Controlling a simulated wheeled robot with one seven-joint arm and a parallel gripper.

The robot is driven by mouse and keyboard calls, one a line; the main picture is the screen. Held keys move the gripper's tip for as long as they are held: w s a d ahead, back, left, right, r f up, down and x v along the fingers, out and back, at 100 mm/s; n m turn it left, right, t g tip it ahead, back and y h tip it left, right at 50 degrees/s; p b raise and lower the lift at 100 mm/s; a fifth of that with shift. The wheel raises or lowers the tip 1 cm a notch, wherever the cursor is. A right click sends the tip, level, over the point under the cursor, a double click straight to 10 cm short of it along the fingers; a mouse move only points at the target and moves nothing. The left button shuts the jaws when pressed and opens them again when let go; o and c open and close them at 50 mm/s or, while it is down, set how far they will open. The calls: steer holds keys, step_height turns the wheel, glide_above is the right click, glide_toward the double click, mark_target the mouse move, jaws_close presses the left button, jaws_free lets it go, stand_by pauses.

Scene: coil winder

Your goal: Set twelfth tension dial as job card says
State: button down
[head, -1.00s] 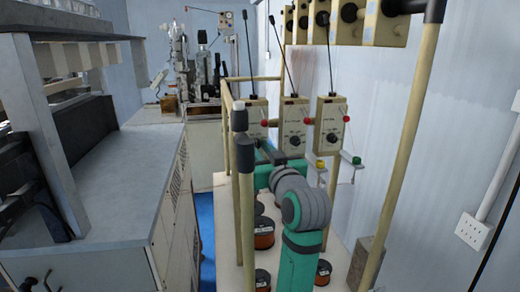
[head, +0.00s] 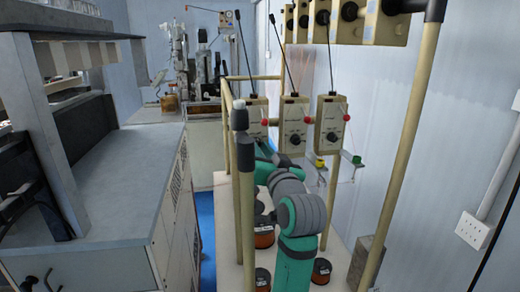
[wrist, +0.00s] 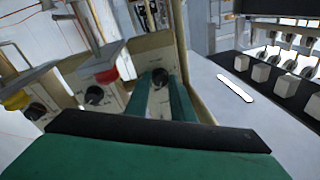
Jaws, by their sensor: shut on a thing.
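In the wrist view the two green fingers of my gripper (wrist: 160,92) reach up to a black dial (wrist: 159,77) on a beige tension box, one finger on either side. They are shut on the dial. Two more black dials, a middle one (wrist: 95,95) and a left one (wrist: 37,110), sit on neighbouring boxes. In the head view three lower tension boxes show: near (head: 331,122), middle (head: 294,125) and far (head: 257,113). My arm hides the gripper and most of the far box's lower part there. Dial markings are too small to read, and I cannot make out a job card.
Beige frame posts (head: 246,200) and a right post (head: 402,150) stand around the arm. More boxes (head: 350,15) hang above. Wire spools (head: 265,238) sit on the bench under the arm. A grey-topped cabinet (head: 125,185) stands left, with blue floor (head: 206,215) between.

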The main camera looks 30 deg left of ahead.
steer(key=c, duration=1.8)
jaws_free()
steer(key=s+d+n+g, duration=0.1)
steer(key=s+d+n, duration=0.5)
steer(key=d+n, duration=0.25)
steer(key=d+f+m+t+h, duration=0.1)
steer(key=d+f+m+h, duration=0.1)
steer(key=f, duration=0.6)
steer(key=w+d+f+m+t+h, duration=0.1)
steer(key=d+f+m+h, duration=0.1)
steer(key=d+f, duration=0.3)
steer(key=w+d+f+m+t+h, duration=0.1)
steer(key=d+f+m, duration=0.3)
steer(key=f, duration=0.8)
steer(key=shift+f+m+t+h, duration=0.25)
steer(key=shift+m+t+h, duration=0.1)
steer(key=shift+t+h, duration=0.25)
